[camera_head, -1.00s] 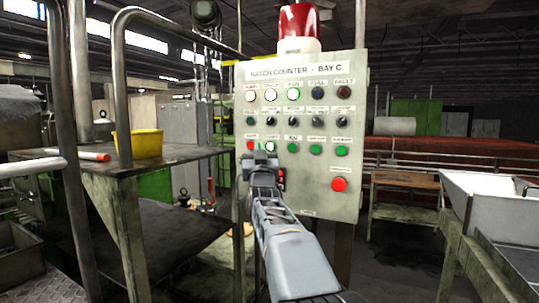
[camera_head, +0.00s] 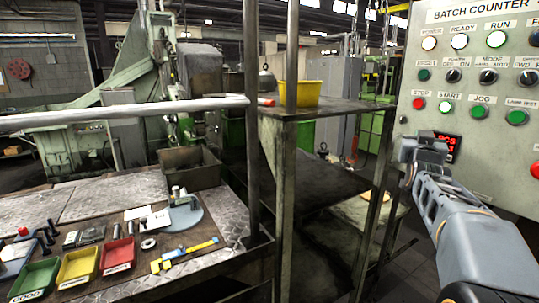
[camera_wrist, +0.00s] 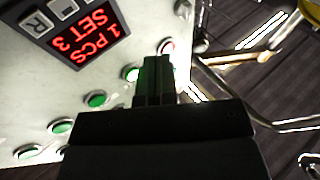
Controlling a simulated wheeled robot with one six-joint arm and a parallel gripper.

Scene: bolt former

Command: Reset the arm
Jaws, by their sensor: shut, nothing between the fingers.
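My gripper (camera_head: 423,150) is at the right of the head view, shut and empty, in front of the lower left part of the batch counter panel (camera_head: 470,65). In the wrist view the closed fingers (camera_wrist: 153,80) point toward the panel's left edge, with the panel's buttons and red display (camera_wrist: 90,32) beside them. The display reads "1 PCS SET 3" there. I cannot tell the exact gap between the fingertips and the panel.
A metal-topped bench (camera_head: 115,198) at left holds green, yellow and red trays (camera_head: 78,266), bolts and a caliper (camera_head: 185,254). Steel posts (camera_head: 290,130) and a rail cross the middle. A yellow bin (camera_head: 300,93) stands on a shelf behind.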

